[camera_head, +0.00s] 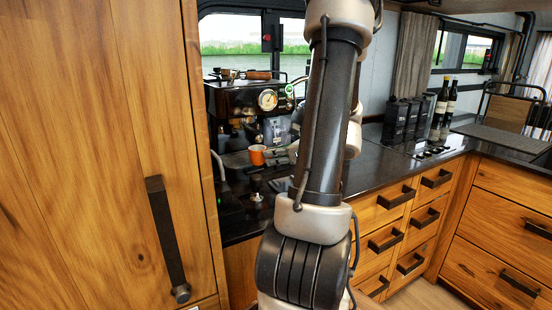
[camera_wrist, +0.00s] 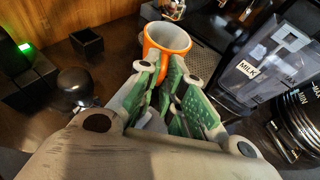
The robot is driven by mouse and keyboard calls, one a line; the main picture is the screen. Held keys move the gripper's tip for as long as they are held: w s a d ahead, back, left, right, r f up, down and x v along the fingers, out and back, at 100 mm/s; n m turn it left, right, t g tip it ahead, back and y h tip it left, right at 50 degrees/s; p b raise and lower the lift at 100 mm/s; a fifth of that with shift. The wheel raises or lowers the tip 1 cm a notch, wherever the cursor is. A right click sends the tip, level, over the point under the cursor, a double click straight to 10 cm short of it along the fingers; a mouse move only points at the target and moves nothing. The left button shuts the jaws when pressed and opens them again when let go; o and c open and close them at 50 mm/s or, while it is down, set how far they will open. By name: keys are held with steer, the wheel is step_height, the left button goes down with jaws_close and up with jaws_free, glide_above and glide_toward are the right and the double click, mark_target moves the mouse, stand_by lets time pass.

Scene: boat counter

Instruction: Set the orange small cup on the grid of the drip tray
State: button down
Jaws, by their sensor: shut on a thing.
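The orange small cup (camera_wrist: 168,38) with a pale inside is upright at the tips of my gripper (camera_wrist: 167,72) in the wrist view. The green-padded fingers are shut on its near side, on what looks like its handle. In the head view the cup (camera_head: 257,155) shows in front of the coffee machine, left of my arm, which hides most of my gripper. The drip tray (camera_head: 236,160) lies under the machine, close behind the cup. Its dark grid (camera_wrist: 262,78) shows right of the cup in the wrist view. I cannot tell whether the cup touches the tray.
The coffee machine (camera_head: 240,100) stands at the back of the dark counter. A clear jug marked MILK (camera_wrist: 250,69) and a black container (camera_wrist: 298,118) are at the right in the wrist view. A dark tamper-like object (camera_wrist: 75,85) and small black box (camera_wrist: 87,41) are at the left.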

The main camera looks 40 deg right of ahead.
steer(key=shift+w+d+f, duration=0.15)
steer(key=shift+w+d, duration=0.4)
steer(key=shift+w, duration=1.6)
steer(key=shift+w+d+f, duration=0.15)
steer(key=shift+w+d, duration=0.45)
steer(key=shift+w, duration=1.55)
steer(key=shift+w+d+f, duration=0.15)
steer(key=shift+w+d, duration=0.4)
steer(key=shift+w, duration=1.6)
steer(key=shift+f, duration=0.35)
steer(key=c, duration=1.5)
jaws_free()
steer(key=shift+o, duration=0.2)
steer(key=v, duration=1.2)
